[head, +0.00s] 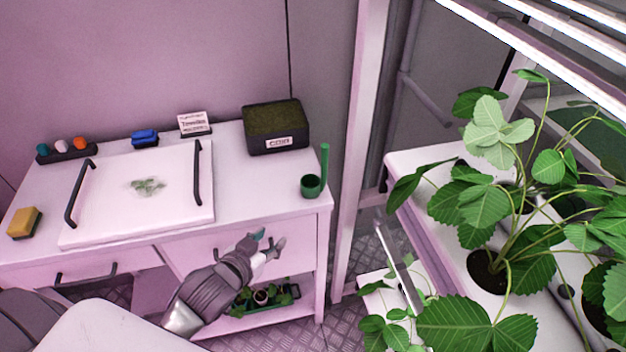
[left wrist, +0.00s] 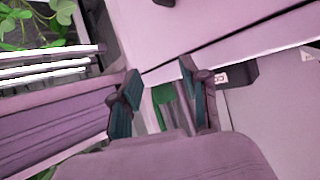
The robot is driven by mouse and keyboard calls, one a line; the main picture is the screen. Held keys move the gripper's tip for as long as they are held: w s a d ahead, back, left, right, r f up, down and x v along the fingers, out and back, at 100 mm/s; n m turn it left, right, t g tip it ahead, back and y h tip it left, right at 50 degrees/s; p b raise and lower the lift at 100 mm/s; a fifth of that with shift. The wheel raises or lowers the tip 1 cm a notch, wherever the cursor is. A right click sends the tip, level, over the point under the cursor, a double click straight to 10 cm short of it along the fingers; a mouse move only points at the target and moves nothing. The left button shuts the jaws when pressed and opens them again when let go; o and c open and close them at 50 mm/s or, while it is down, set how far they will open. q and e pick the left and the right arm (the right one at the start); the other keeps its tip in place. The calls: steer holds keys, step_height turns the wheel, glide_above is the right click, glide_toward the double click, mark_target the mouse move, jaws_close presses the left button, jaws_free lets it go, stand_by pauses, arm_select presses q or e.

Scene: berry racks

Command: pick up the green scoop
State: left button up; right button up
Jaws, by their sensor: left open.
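The green scoop (head: 311,187) stands on the right front corner of the white bench, its cup down and its handle pointing up. My left gripper (head: 269,241) is open and empty, in front of the bench's front edge, lower than the scoop and to its left in the head view. In the left wrist view the open fingers (left wrist: 160,82) stand apart. A green piece that looks like the scoop (left wrist: 163,94) shows beyond and between them, partly hidden. My right gripper is in neither view.
A dark box (head: 276,145) stands behind the scoop. A white lid-like panel with two black handles (head: 115,215) covers the bench's left part. A yellow sponge (head: 24,222) lies at left. Potted plants on a rack (head: 440,215) stand at right.

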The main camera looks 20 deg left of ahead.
mark_target(322, 158)
arm_select(q)
steer(key=w+d+r+m+t+h, duration=0.1)
steer(key=w+r+t+h, duration=0.15)
steer(key=r, duration=0.35)
steer(key=w+d+r+m+t+h, duration=0.1)
steer(key=w+r+t+h, duration=0.15)
steer(key=r, duration=0.35)
steer(key=shift+m, duration=0.3)
steer(key=x, duration=0.2)
steer(key=p+x, duration=0.1)
steer(key=x, duration=0.2)
steer(key=p+x, duration=0.1)
steer(key=x, duration=0.1)
steer(key=shift+d+r, duration=0.25)
steer(key=shift+d, duration=0.15)
steer(key=p+x, duration=0.2)
steer(key=x, duration=0.3)
steer(key=shift+w+d+r, duration=0.1)
steer(key=shift+w+d, duration=0.05)
steer(key=shift+d, duration=0.05)
steer(key=shift+w, duration=0.15)
jaws_close()
